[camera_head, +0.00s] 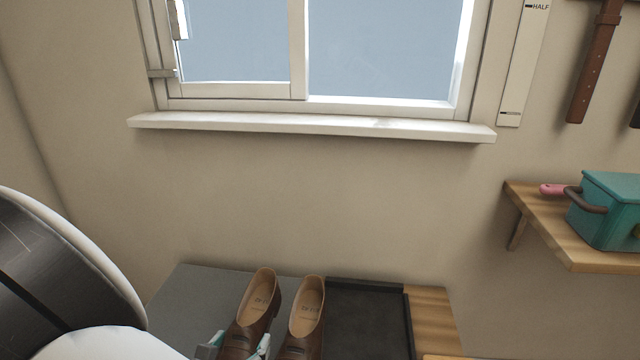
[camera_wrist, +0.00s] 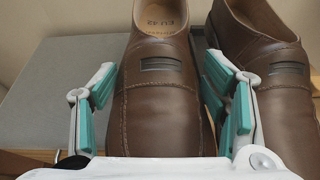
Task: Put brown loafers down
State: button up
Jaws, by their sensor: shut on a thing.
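A pair of brown loafers shows at the bottom of the head view, toes toward me. The left loafer (camera_head: 257,305) is between the fingers of my gripper (camera_head: 236,347), one pad on each side of it. In the wrist view the left loafer (camera_wrist: 160,85) fills the space between the teal pads of my gripper (camera_wrist: 160,105). The right loafer (camera_head: 304,318) stands beside it, close to my right finger, and shows partly in the wrist view (camera_wrist: 275,70).
A black tray (camera_head: 408,325) lies right of the loafers on a wooden surface (camera_head: 432,310). A wall shelf (camera_head: 545,235) at right holds a teal box (camera_head: 610,215) and a pink-handled item (camera_head: 552,189). A window sill (camera_head: 310,125) juts out above.

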jog(key=w+d+r+m+h+p, duration=0.1)
jog(key=w+d+r+p, duration=0.55)
jog(key=d+r, duration=0.25)
jog(key=d+r+m+g+h+p, duration=0.1)
jog(key=d+r+h+p, duration=0.1)
jog(key=d+r+p, duration=0.95)
jog(key=d+r+m+g+h+p, duration=0.15)
jog(key=d+r+p, duration=0.55)
jog(key=d, duration=0.7)
notch_tip(320, 180, up, 13)
jog(key=w+n+t+y+b, duration=0.1)
jog(key=n+t+y, duration=0.1)
jog(key=y, duration=0.1)
jog(key=shift+w+a+f, duration=0.15)
jog(key=shift+w+f, duration=0.05)
jog(key=shift+w, duration=0.05)
